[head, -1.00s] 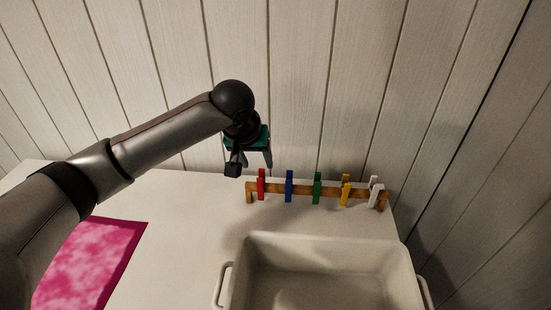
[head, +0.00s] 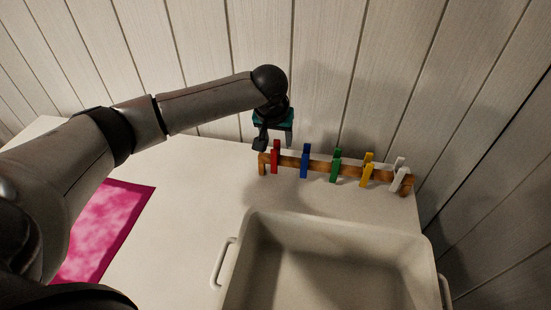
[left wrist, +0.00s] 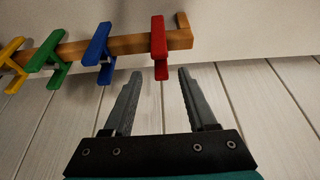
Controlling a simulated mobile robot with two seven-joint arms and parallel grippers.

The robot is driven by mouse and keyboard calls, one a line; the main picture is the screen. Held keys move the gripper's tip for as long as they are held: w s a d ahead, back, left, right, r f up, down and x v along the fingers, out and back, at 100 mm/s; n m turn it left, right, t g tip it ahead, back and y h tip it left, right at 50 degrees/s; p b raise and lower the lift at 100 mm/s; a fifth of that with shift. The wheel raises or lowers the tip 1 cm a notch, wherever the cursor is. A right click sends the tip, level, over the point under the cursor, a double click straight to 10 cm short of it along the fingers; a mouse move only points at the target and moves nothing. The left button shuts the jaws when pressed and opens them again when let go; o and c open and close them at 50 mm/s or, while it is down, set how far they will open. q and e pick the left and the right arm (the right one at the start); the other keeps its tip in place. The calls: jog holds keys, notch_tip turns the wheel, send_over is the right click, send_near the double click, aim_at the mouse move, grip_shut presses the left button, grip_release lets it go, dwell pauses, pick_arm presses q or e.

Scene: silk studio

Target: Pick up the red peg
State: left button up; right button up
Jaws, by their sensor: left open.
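The red peg (head: 275,157) is clipped upright on the wooden rail (head: 321,166), at its left end in the head view. My left gripper (head: 274,144) is above and just behind the red peg, with its fingers pointing down. My right gripper is not in view.
On the rail to the right stand a blue peg (head: 305,161), a green peg (head: 336,165), a yellow peg (head: 367,170) and a white peg (head: 398,175). A pale tub (head: 330,221) stands in front. A pink cloth (head: 107,225) lies at left. A panelled wall (head: 330,60) rises close behind.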

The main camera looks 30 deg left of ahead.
aim_at(277, 145)
pick_arm(q)
jog(key=b+x, duration=0.2)
jog(key=x, duration=0.2)
jog(key=shift+a+f, duration=0.1)
jog(key=shift+f, duration=0.25)
jog(key=shift+w+f, duration=0.15)
jog(key=shift+f, duration=0.1)
grip_shut()
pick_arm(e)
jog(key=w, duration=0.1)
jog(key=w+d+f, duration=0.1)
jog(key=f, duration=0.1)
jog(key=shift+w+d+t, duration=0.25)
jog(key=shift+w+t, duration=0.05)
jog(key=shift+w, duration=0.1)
